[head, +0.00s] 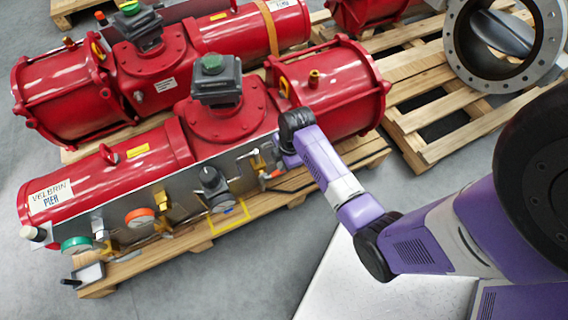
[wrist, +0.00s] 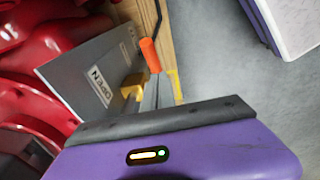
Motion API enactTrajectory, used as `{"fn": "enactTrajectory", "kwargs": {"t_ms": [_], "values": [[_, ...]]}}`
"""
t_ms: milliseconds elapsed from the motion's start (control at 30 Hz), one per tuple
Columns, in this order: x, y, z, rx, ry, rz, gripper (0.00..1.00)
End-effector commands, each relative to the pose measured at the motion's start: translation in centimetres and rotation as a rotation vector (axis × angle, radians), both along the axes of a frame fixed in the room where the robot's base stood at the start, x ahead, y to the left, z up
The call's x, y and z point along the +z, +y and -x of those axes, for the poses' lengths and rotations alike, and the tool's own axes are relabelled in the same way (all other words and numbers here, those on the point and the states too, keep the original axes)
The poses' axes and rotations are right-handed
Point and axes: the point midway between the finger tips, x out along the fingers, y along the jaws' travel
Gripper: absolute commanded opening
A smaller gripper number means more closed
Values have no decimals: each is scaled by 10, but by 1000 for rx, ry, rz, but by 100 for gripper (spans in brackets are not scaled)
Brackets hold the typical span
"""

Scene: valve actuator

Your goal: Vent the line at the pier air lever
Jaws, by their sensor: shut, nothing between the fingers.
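The pier actuator is the front red cylinder unit (head: 110,175), with a "VELBRIN PIER" label at its left end. A grey panel with gauges and valves (head: 180,195) runs along its front side. In the head view my gripper (head: 272,158) is at the right end of this panel, small and partly hidden by my wrist. In the wrist view an orange-handled lever (wrist: 150,55) stands beside a grey plate (wrist: 98,78) marked "OPEN", with a yellow fitting at its base. My gripper is shut and empty; I cannot tell whether it touches the lever.
A second red actuator (head: 65,85) lies behind the pier unit. Wooden pallets (head: 420,75) carry the units and a large steel flange valve (head: 500,45) at right. Grey floor (head: 250,270) is free in front of the pier pallet.

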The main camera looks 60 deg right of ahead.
Motion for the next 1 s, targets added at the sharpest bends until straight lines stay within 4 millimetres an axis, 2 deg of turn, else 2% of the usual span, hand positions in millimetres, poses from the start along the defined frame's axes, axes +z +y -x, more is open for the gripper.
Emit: {"fn": "enactTrajectory", "kwargs": {"t_ms": [100, 233, 667, 1000], "values": [[-15, -7, 0, -3, 1, -1, 0], [-22, -11, 0, -2, 0, 0, 0], [-24, -13, 0, -2, -2, -4, 0], [-46, -27, 9, -7, -118, -182, 0]]}}
